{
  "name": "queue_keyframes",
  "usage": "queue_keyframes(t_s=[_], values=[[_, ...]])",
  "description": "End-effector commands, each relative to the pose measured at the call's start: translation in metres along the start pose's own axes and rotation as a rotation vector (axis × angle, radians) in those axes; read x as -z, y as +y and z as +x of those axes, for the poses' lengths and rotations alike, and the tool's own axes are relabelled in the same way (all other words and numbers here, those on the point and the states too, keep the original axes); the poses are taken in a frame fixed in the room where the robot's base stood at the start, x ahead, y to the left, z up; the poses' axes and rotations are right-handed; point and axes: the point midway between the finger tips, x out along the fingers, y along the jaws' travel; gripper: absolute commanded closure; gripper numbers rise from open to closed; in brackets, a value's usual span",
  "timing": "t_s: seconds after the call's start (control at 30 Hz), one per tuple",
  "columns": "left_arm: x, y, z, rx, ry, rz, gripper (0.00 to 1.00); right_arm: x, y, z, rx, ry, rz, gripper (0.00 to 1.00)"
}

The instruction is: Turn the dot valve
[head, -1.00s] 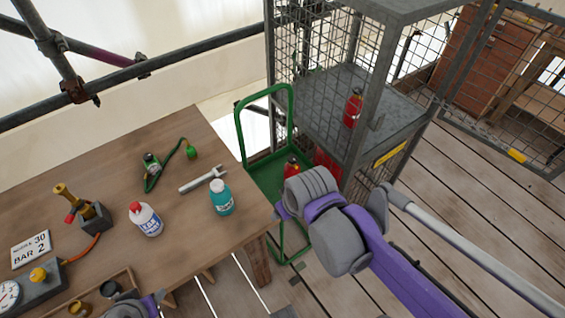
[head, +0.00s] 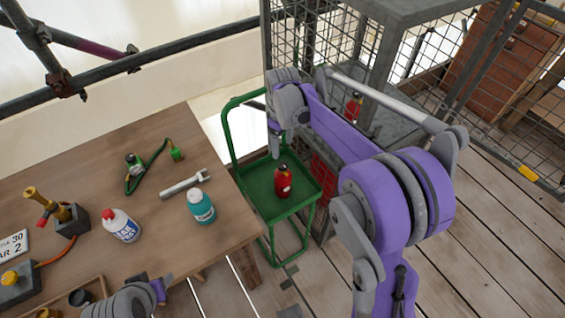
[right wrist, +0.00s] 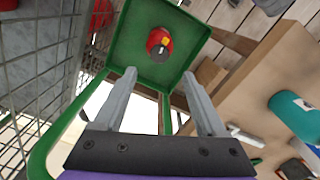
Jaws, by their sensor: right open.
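A red canister (head: 283,183) with a dark top and a pale label stands on the green cart (head: 262,198); it also shows in the right wrist view (right wrist: 159,42). A second red canister (head: 353,108) is in the mesh cage, partly hidden by my right arm. I cannot make out a dot or which part is the dot valve. My right gripper (head: 275,152) points down above the cart's left side. In the right wrist view, its fingers (right wrist: 158,80) are apart and empty, with the cart canister beyond them. My left arm's end (head: 140,297) is at the bottom edge, its jaws unclear.
The cart's green handle and the mesh cage (head: 300,45) stand close to my right gripper.

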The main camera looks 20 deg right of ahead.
Motion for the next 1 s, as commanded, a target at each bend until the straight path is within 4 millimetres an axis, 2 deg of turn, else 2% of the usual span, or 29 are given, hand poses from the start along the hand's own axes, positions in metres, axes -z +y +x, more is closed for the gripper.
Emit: queue_keyframes(t_s=[0.03, 0.4, 0.53, 0.8, 1.0], values=[[-0.006, 0.0, 0.007, 0.0, -0.005, 0.0, 0.5, -0.001, -0.001, 0.012, 0.001, -0.001, 0.0, 0.27], [-0.035, 0.0, 0.045, 0.0, -0.022, 0.0, 0.5, -0.001, -0.001, 0.08, 0.001, -0.001, 0.001, 0.27], [-0.038, 0.0, 0.05, 0.0, -0.024, 0.0, 0.5, 0.0, 0.0, 0.09, 0.0, 0.0, 0.001, 0.27], [-0.037, 0.0, 0.049, 0.0, -0.024, 0.0, 0.5, 0.0, 0.0, 0.09, -0.001, 0.001, 0.001, 0.27], [-0.037, 0.0, 0.049, 0.0, -0.024, 0.0, 0.5, 0.0, 0.0, 0.09, -0.001, 0.001, 0.001, 0.62]])
